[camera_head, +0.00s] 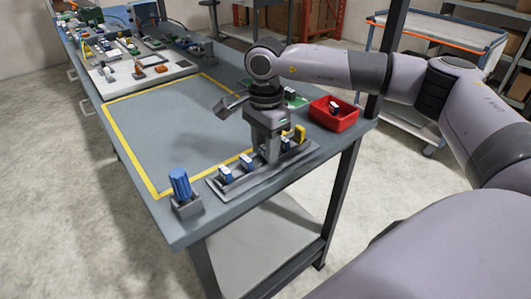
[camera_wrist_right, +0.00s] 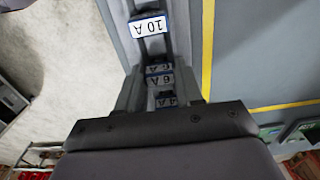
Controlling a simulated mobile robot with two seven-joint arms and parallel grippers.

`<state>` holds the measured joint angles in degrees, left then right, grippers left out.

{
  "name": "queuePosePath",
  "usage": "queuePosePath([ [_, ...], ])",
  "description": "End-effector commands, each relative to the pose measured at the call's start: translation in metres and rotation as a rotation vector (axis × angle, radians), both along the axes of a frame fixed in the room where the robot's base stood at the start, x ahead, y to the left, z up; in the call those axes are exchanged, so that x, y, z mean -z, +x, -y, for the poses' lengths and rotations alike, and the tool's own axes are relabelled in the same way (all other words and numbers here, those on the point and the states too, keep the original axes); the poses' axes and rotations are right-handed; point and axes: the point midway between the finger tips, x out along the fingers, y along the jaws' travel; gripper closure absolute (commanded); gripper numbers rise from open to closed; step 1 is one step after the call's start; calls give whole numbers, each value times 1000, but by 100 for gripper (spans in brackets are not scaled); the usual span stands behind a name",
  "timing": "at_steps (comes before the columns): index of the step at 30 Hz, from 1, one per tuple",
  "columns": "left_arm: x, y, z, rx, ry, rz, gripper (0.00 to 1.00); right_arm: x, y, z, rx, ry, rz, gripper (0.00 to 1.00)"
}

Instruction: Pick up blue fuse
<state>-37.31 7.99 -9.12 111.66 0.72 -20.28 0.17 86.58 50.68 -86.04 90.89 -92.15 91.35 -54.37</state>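Several blue fuses with white labels stand in a grey dispenser row, among them a fuse at the near end (camera_head: 226,173) and another beside it (camera_head: 247,162). My right gripper (camera_head: 271,155) points straight down into the row's far half and hides part of it. In the right wrist view its fingers (camera_wrist_right: 160,82) stand on both sides of a blue-edged fuse labelled 6 A (camera_wrist_right: 158,80); whether they press on it is unclear. A fuse labelled 10 A (camera_wrist_right: 149,28) lies beyond the fingertips. My left gripper is not in view.
A yellow fuse (camera_head: 300,132) stands at the row's far end. A red bin (camera_head: 345,122) holds a dark-and-white item. A blue ribbed cylinder (camera_head: 180,183) stands in a grey holder at the near corner. The yellow-outlined area (camera_head: 165,135) on the bench is mostly clear.

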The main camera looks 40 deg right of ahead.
Motion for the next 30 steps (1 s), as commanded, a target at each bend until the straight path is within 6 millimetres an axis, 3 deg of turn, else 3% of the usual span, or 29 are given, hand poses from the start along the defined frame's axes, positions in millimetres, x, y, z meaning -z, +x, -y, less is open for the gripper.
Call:
queuePosePath([
  [1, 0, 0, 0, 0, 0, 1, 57, 0, 0, 0, 0, 0, 0, 82],
  [3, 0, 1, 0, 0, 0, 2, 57, 0, 0, 0, 0, 0, 0, 100],
  [17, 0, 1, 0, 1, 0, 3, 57, -11, 1, 0, 1, 0, 2, 100],
  [23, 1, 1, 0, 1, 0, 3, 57, -45, 1, -1, 1, 1, 6, 100],
  [30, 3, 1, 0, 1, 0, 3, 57, -117, 1, -1, -1, 2, 6, 100],
])
